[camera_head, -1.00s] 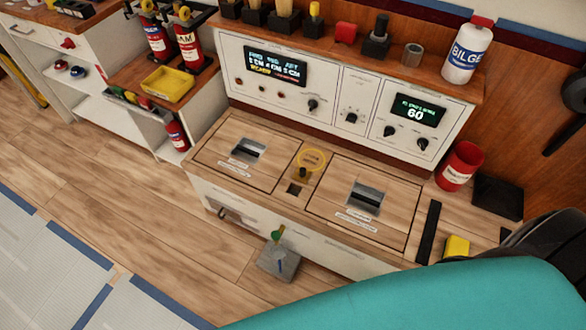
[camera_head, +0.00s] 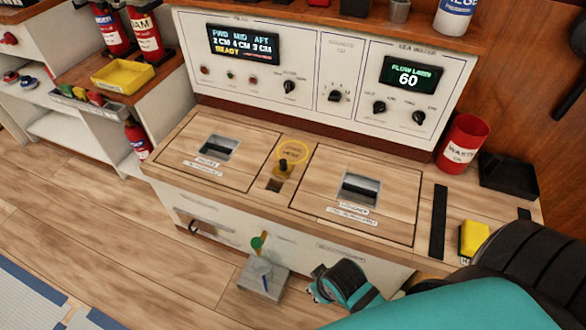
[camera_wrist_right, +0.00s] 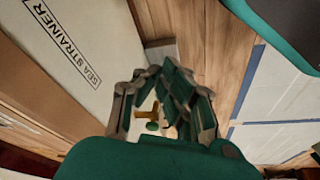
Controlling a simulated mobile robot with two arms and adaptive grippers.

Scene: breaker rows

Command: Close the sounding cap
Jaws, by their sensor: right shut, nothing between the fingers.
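A yellow ring (camera_head: 292,154) with a dark knob at its lower edge stands on the wooden bench top between two hatches; I take it for the sounding cap. A small dark square recess lies just in front of it. I cannot tell if the cap is open or closed. My right arm comes in from the lower right, and its wrist end (camera_head: 342,283) is low in front of the bench, well below and to the right of the ring. In the right wrist view my right gripper (camera_wrist_right: 172,98) is shut and empty. My left gripper is not in view.
The wall panel (camera_head: 315,108) rises behind.

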